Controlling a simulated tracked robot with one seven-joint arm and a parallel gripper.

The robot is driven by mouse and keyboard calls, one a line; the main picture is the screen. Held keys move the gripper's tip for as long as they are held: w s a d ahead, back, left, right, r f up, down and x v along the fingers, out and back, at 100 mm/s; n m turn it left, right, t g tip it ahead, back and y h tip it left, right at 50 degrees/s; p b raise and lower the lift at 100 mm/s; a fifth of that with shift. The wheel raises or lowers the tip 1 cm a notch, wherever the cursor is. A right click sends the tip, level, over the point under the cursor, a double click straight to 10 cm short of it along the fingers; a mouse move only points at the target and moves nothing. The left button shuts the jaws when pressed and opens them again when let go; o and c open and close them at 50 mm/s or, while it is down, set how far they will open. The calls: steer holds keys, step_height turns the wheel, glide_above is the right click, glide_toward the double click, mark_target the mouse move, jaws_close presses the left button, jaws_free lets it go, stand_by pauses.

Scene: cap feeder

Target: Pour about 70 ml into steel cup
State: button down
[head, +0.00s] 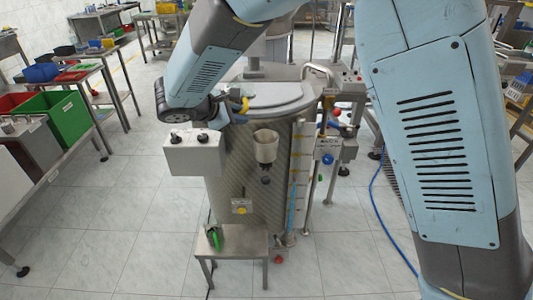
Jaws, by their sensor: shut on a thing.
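My arm reaches in from the upper right, and its dark end joint sits in front of the large steel machine. My gripper does not show; what lies past that joint is hidden or out of sight. I cannot pick out a steel cup for certain. A pale cup-shaped vessel (265,146) sits against the front of the machine, above a small dark knob. Whether it is fixed there I cannot tell. No liquid is visible.
The steel machine (253,185) stands in the middle, with a grey control box (194,153) at its left. A low steel stool (238,240) with a green object (214,238) stands in front. Red and green bins (65,118) are at left. Floor is clear around the stool.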

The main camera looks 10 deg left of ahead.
mark_target(243, 97)
steer(key=shift+d+r+n+h+b, duration=0.2)
steer(key=shift+r+n+h+b, duration=0.1)
steer(key=shift+r+h, duration=0.1)
stand_by(1.9)
steer(key=shift+r+n+t+h+b, duration=0.2)
steer(key=shift+n+t+h+b, duration=0.15)
steer(key=shift+h+b, duration=0.5)
steer(key=a+n+h+b, duration=0.1)
steer(key=a+r+n+t+h+b, duration=0.1)
steer(key=n+h+b, duration=0.1)
steer(key=shift+s+a+r+t+h, duration=0.1)
steer(key=shift+a+r+t+h, duration=0.05)
steer(key=shift+r+t+h, duration=0.1)
steer(key=shift+a+r+n+t+h+b, duration=0.25)
steer(key=shift+r+n+t+h+b, duration=0.15)
steer(key=shift+r+b, duration=0.25)
steer(key=shift+r, duration=0.1)
